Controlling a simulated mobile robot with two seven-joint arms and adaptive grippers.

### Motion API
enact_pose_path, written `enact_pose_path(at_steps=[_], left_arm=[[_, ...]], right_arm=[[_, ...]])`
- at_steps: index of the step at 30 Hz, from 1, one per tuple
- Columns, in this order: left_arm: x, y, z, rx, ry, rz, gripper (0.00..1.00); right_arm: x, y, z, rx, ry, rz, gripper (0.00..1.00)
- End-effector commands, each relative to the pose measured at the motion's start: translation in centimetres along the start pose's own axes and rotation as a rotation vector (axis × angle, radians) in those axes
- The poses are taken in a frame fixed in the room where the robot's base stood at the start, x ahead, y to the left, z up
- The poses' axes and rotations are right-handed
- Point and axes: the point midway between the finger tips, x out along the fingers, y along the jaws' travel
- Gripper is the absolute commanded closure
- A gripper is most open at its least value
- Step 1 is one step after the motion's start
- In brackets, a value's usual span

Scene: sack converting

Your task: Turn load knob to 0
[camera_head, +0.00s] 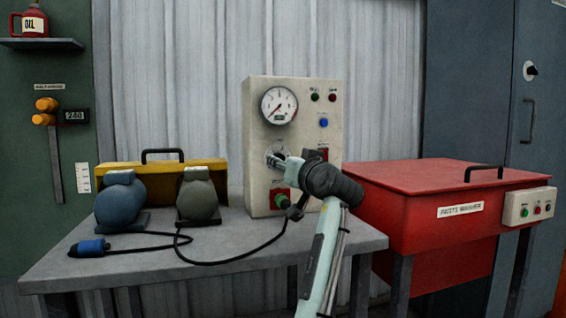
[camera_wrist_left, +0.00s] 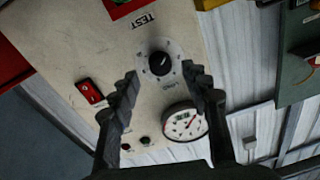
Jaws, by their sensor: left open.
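The black load knob (camera_wrist_left: 159,64) sits on a round marked dial on the cream control box (camera_head: 251,120). In the left wrist view it lies between the fingertips of my left gripper (camera_wrist_left: 160,78). The fingers are open on either side of it, with gaps showing. In the head view my left gripper (camera_head: 281,160) is at the front of the box and hides most of the knob. The dial numbers and the knob's exact setting are too small to read. My right gripper is not in view.
The box stands on a grey table (camera_head: 115,268) with a gauge (camera_head: 279,105) above the knob. A red switch (camera_wrist_left: 90,92) is beside the knob. Two motor-like units (camera_head: 121,199) and a cable are to the left. A red parts washer (camera_head: 440,183) stands right.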

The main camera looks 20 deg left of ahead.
Motion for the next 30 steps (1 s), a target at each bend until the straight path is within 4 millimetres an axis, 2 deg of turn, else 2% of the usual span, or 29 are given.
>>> enact_pose_path(at_steps=[6, 13, 18, 30], left_arm=[[-4.9, 0.1, 0.1, -0.003, -0.002, 0.003, 0.53], [-8.4, 0.0, 0.0, 0.001, 0.0, 0.0, 0.53], [-9.3, 0.0, 0.1, 0.0, -0.001, 0.0, 0.53], [-9.4, 0.0, 0.0, 0.0, -0.001, 0.0, 0.53]], right_arm=[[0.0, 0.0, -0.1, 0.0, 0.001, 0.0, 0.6], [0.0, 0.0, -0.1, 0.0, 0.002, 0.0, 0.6], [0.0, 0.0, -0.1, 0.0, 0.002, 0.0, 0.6], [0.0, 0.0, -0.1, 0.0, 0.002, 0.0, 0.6]])
